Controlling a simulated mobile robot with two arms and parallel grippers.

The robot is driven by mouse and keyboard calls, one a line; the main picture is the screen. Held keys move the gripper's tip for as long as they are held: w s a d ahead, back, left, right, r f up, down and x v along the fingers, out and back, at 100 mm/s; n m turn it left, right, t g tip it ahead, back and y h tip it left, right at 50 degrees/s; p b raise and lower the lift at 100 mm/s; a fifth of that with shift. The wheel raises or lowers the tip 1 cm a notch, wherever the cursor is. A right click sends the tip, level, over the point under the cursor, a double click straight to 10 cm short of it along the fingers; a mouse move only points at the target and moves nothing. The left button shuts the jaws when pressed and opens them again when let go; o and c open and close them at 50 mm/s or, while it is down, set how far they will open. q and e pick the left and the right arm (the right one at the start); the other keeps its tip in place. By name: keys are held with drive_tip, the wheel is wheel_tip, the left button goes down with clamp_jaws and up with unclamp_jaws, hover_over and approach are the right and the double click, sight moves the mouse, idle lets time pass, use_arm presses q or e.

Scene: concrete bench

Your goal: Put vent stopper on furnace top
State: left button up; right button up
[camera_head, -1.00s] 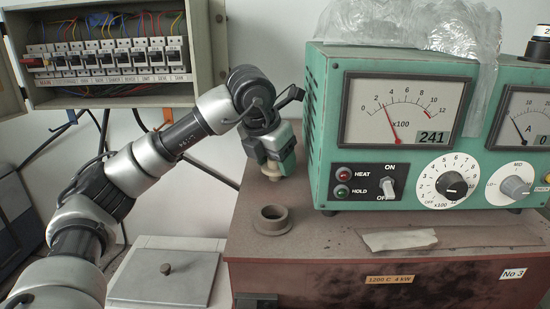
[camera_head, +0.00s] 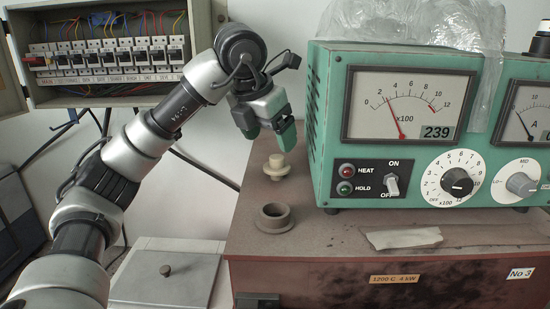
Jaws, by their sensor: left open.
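The vent stopper (camera_head: 277,167) is a small cream-coloured knobbed plug. It stands upright on the furnace top (camera_head: 330,222), toward its back left, beside the green control box. A brown ring (camera_head: 274,217), which looks like the vent collar, sits in front of the stopper, and its opening is empty. My left gripper (camera_head: 268,134) is open above the stopper, with its fingers pointing down and apart from it. My right gripper is not in view.
The green control box (camera_head: 400,130) stands close on the right, with plastic film (camera_head: 410,25) over its top. A pale strip (camera_head: 402,237) lies on the furnace top's front. An open breaker panel (camera_head: 105,55) and a grey lidded box (camera_head: 166,275) are at left.

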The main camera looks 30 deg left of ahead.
use_arm(q)
drive_tip(key=v, duration=0.5)
drive_tip(key=shift+s+r, duration=0.1)
drive_tip(key=shift+r, duration=0.25)
idle(2.1)
